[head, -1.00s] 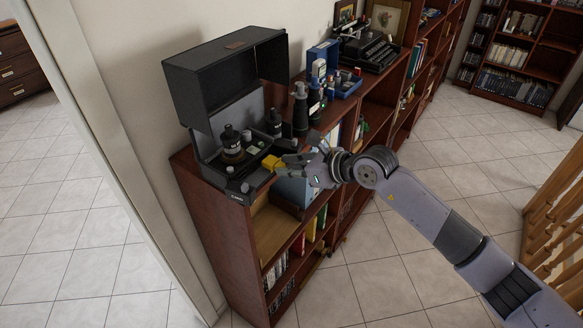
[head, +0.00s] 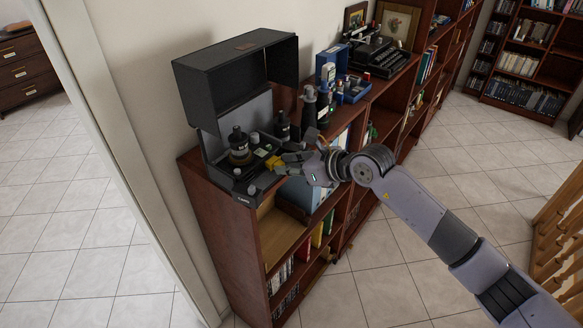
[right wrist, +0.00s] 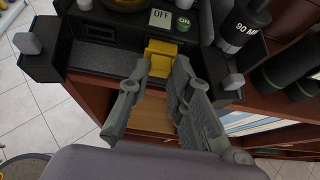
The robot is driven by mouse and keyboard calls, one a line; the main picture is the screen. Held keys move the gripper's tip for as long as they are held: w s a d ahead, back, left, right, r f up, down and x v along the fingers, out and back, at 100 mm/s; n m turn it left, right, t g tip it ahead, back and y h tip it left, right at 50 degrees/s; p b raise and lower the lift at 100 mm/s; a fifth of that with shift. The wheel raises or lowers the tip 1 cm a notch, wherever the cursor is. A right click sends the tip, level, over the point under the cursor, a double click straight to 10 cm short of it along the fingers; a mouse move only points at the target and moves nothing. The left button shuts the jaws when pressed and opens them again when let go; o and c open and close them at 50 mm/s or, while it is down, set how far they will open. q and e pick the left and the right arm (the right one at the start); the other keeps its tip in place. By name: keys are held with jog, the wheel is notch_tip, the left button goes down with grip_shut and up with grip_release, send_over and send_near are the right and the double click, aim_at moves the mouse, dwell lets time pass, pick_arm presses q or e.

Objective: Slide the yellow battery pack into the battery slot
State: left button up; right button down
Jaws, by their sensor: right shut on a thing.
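The yellow battery pack (head: 274,162) is at the front of the open black device (head: 213,182) on top of the bookcase. In the right wrist view the pack (right wrist: 160,57) sits at the device's front panel, below the OFF and ON labels. My right gripper (head: 285,161) is shut on the pack; its fingertips (right wrist: 161,68) flank the pack's near end. The pack's far end meets the dark panel, and the battery slot's mouth is hidden there, so I cannot tell how deep the pack sits. My left gripper is out of view.
The device's raised black lid (head: 222,88) stands behind. Dark bottles (head: 239,145) stand in the device. To its right are black cylinders (head: 310,106), a blue box (head: 352,92) and a typewriter (head: 379,58).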

jog(key=shift+w+a+b, duration=0.35)
jog(key=shift+w+a, duration=0.05)
jog(key=shift+a, duration=0.2)
dwell(0.7)
jog(key=c, duration=1.4)
grip_release()
jog(key=shift+o, duration=0.2)
